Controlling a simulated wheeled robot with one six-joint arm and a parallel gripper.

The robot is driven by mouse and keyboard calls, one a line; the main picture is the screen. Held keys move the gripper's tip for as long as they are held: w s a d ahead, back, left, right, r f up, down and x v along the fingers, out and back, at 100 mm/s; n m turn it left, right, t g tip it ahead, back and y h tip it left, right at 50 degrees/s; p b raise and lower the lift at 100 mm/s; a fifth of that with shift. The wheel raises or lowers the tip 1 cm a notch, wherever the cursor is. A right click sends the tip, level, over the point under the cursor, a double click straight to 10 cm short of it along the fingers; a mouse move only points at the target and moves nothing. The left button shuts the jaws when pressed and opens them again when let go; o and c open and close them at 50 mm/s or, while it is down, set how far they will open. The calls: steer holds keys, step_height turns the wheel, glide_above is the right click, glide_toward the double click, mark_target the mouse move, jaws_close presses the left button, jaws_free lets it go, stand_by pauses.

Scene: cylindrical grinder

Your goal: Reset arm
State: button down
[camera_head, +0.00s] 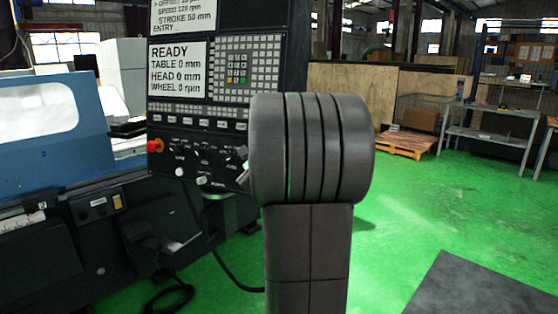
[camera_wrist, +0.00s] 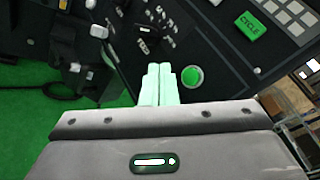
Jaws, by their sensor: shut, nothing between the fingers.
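My gripper (camera_wrist: 157,84) shows in the wrist view with its two pale fingers side by side, shut and empty. It points at the machine's dark control panel (camera_wrist: 205,45). A green CYCLE button (camera_wrist: 250,25) and a round green button (camera_wrist: 191,76) are on that panel, the round one just right of the fingertips. The gap between fingertips and panel is hard to judge. In the head view the control panel (camera_head: 180,122) stands left of my arm, which hides its lower right part. The gripper itself is hidden in the head view.
The grinder with its blue guard (camera_head: 40,125) is at the left. A red knob (camera_head: 155,146) sits on the panel's left edge. A black cable (camera_head: 170,295) lies on the green floor. A wooden pallet (camera_head: 405,144) and a grey table (camera_head: 495,130) stand far right.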

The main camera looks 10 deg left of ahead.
steer(key=s, duration=0.2)
steer(key=s+a, duration=0.1)
steer(key=s, duration=0.1)
steer(key=shift+r, duration=0.35)
steer(key=shift+w, duration=0.15)
stand_by(0.3)
